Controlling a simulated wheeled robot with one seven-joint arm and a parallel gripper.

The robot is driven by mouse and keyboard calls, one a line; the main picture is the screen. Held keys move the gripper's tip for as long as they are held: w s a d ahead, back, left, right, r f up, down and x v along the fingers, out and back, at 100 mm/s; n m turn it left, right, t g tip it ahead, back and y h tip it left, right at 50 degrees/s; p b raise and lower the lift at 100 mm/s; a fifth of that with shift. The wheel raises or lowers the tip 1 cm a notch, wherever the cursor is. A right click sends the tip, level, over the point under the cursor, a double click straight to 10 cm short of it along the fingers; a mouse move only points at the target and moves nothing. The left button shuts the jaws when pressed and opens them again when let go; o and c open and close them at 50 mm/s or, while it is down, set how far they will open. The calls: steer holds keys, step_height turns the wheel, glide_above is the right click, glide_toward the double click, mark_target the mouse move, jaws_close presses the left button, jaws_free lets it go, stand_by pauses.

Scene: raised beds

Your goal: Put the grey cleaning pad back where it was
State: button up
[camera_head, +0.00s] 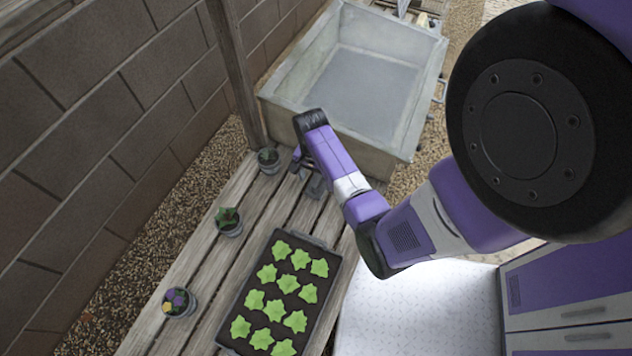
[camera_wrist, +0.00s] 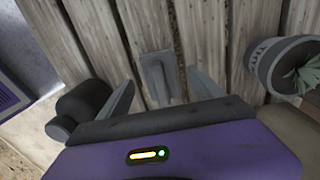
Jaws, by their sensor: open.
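The grey cleaning pad (camera_wrist: 157,82) lies on the weathered wooden planks in the wrist view, a small dark grey block with a raised part on top. My gripper (camera_wrist: 160,80) is open above it. One finger shows on each side of the pad, with gaps between, and nothing is held. In the head view my gripper (camera_head: 309,176) is low over the far end of the planks, near the basin. There the arm largely hides the pad, and I cannot tell it from the fingers.
A large grey basin (camera_head: 292,108) stands beyond the planks. A potted plant (camera_head: 268,160) is just left of my gripper; it also shows in the wrist view (camera_wrist: 262,66). Two more pots (camera_head: 229,224) (camera_head: 180,303) line the wall side. A seedling tray (camera_head: 318,242) lies nearer.

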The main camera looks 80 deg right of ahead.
steer(key=r, duration=0.4)
steer(key=r+p, duration=0.1)
steer(key=r, duration=0.3)
steer(key=shift+w+d+r, duration=0.1)
steer(key=shift+w+r, duration=0.1)
steer(key=shift+r, duration=0.2)
steer(key=w+a+n+t+h, duration=0.1)
steer(key=a+n+t+h, duration=0.2)
steer(key=a+n+t, duration=1.15)
steer(key=s+a+r+n+y, duration=0.1)
steer(key=s+a+r+n, duration=0.1)
steer(key=a+r, duration=0.3)
steer(key=s+a+r+n+y, duration=0.1)
steer(key=a+r, duration=0.5)
steer(key=r, duration=0.6)
steer(key=s+a+r+n+t, duration=0.1)
steer(key=s+a+r+n, duration=0.2)
steer(key=a+r, duration=0.3)
step_height(320, 180, up, 3)
steer(key=shift+s+r+y, duration=0.15)
steer(key=shift+s+y, duration=0.25)
steer(key=shift+s, duration=0.25)
steer(key=shift+r+p, duration=0.1)
steer(key=shift+p, duration=0.25)
